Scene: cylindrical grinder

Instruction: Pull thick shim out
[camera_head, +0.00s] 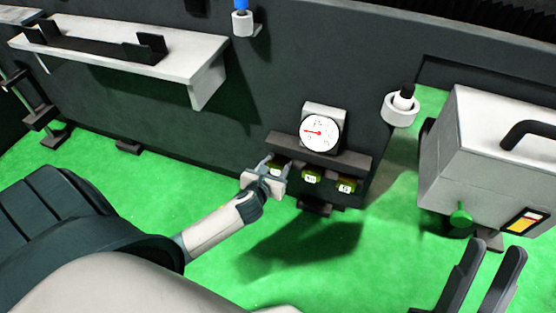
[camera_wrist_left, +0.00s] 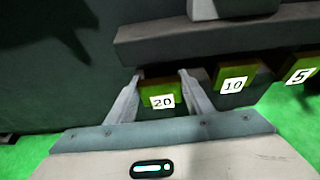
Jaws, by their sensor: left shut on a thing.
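The thick shim, a yellow-green block labelled 20 (camera_wrist_left: 158,91), sits in the left slot under a dark ledge. In the head view this block (camera_head: 275,170) is partly covered by my fingers. My left gripper (camera_wrist_left: 158,84) is shut on it, one finger on each side. The left gripper (camera_head: 275,166) reaches the ledge from the lower left in the head view. Two similar shims, labelled 10 (camera_head: 312,176) and 5 (camera_head: 346,185), sit to its right. My right gripper (camera_head: 495,246) is open and empty at the lower right, apart from the shims.
A dial gauge (camera_head: 320,132) stands on the ledge (camera_head: 350,156) above the shims. A grey box with a black handle (camera_head: 490,150) and a green knob (camera_head: 460,215) is at the right. A white shelf (camera_head: 130,60) is at the upper left. Green floor (camera_head: 330,260) below is clear.

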